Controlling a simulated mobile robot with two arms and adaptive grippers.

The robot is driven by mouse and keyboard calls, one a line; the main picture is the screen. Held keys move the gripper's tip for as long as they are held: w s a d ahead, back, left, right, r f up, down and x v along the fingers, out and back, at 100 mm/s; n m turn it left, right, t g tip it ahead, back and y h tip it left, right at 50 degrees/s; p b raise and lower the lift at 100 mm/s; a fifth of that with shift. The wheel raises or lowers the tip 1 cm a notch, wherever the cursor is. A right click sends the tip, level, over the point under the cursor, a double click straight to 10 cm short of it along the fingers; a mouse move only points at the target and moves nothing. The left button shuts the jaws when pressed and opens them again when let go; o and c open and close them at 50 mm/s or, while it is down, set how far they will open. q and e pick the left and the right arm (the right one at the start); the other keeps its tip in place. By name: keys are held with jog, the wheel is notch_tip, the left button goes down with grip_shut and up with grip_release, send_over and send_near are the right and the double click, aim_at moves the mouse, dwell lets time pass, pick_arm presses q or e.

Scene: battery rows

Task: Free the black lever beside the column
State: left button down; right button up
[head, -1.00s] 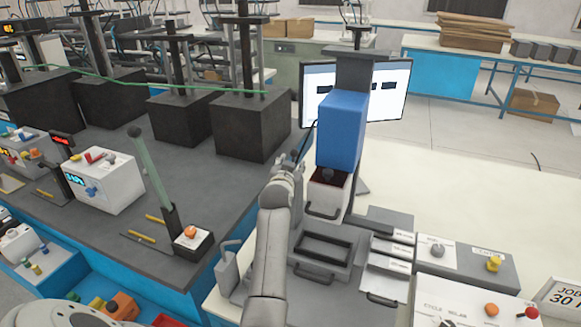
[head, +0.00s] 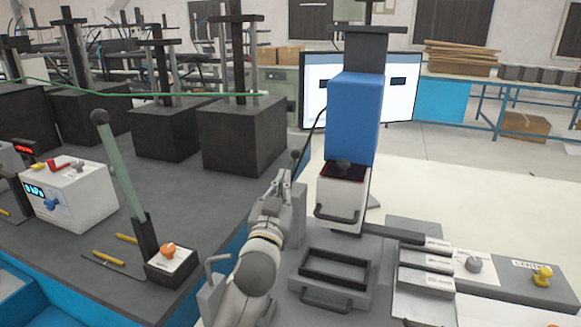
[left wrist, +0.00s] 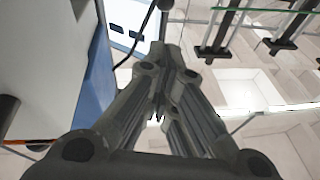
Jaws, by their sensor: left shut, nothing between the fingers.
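My left gripper (head: 283,178) is shut and empty, just below and beside the lever. In the left wrist view the closed fingers (left wrist: 168,60) point up toward the ball. I cannot tell whether they touch the lever. The lever's lower part is hidden behind the gripper and a grey post. My right gripper is out of view.
A white drawer box (head: 341,196) sits under the blue column, with a black-framed tray (head: 336,268) before it. A monitor (head: 401,92) stands behind. A tall green lever (head: 120,165) with a black ball stands on the dark bench. The pale table on the right has clear space.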

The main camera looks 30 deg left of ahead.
pick_arm(q)
notch_tip(320, 180, up, 3)
jog(key=p, duration=0.2)
send_over(293, 168)
jog(key=s+d, duration=0.3)
jog(key=s, duration=0.2)
jog(key=shift+w+a+f, duration=0.55)
jog(key=shift+w+f, duration=0.3)
jog(key=shift+w+a+f, duration=0.25)
jog(key=shift+w+f, duration=0.1)
jog(key=shift+w, duration=0.15)
jog(key=shift+w+a+f, duration=0.1)
jog(key=shift+w, duration=0.05)
